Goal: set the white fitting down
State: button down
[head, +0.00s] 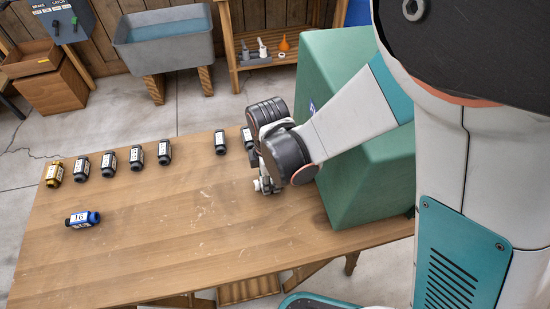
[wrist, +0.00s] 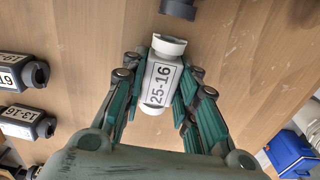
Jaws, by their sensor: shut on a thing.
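The white fitting (wrist: 160,75) is a short white cylinder with a label reading 25-16. It lies between the green fingers of my gripper (wrist: 160,88) in the wrist view, and they are shut on it from both sides. In the head view my gripper (head: 266,186) is low over the right part of the wooden table (head: 190,230), beside the green block. The fitting is mostly hidden there by my own wrist. I cannot tell whether it touches the tabletop.
A row of black fittings (head: 136,158) with a yellow one (head: 54,174) stands along the table's far edge. A blue fitting (head: 82,219) lies at the left. A large green block (head: 370,185) is close right of my gripper. The table's middle and front are clear.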

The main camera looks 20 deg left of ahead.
jog(key=shift+f, duration=0.2)
jog(key=c, duration=1.2)
grip_release()
jog(key=shift+r, duration=0.1)
jog(key=shift+c, duration=0.2)
notch_tip(320, 180, up, 12)
jog(key=p, duration=0.4)
jog(key=shift+r, duration=0.2)
